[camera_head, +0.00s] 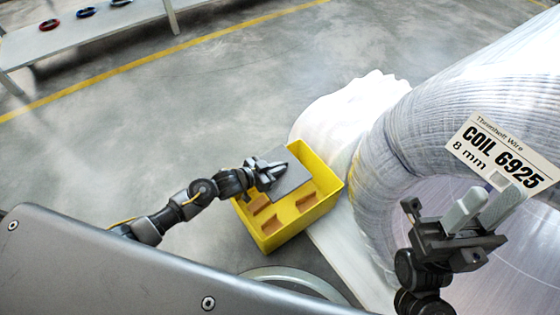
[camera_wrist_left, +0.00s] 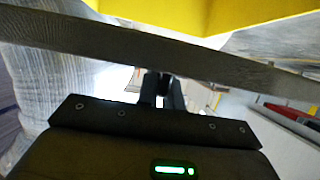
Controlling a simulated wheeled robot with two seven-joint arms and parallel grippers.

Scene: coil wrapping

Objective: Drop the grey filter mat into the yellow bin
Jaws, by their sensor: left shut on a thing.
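The grey filter mat (camera_head: 290,181) is a thin flat square over the yellow bin (camera_head: 314,214) in the head view. My left gripper (camera_head: 276,168) is shut on the mat near its middle-left part. In the left wrist view the mat (camera_wrist_left: 200,48) shows edge-on as a grey strip beyond the fingers (camera_wrist_left: 163,88), and the yellow bin (camera_wrist_left: 215,14) is at the top. Brown pieces (camera_head: 266,227) lie in the bin. My right gripper (camera_head: 474,208) is in front of the coil, with its two pale fingers apart and nothing between them.
A large wrapped wire coil (camera_head: 420,115) with a white label (camera_head: 500,152) stands at the right. White wrap (camera_head: 345,108) lies beside the bin. A bench (camera_head: 85,28) with several rings is at the far left. Grey floor behind the bin is clear.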

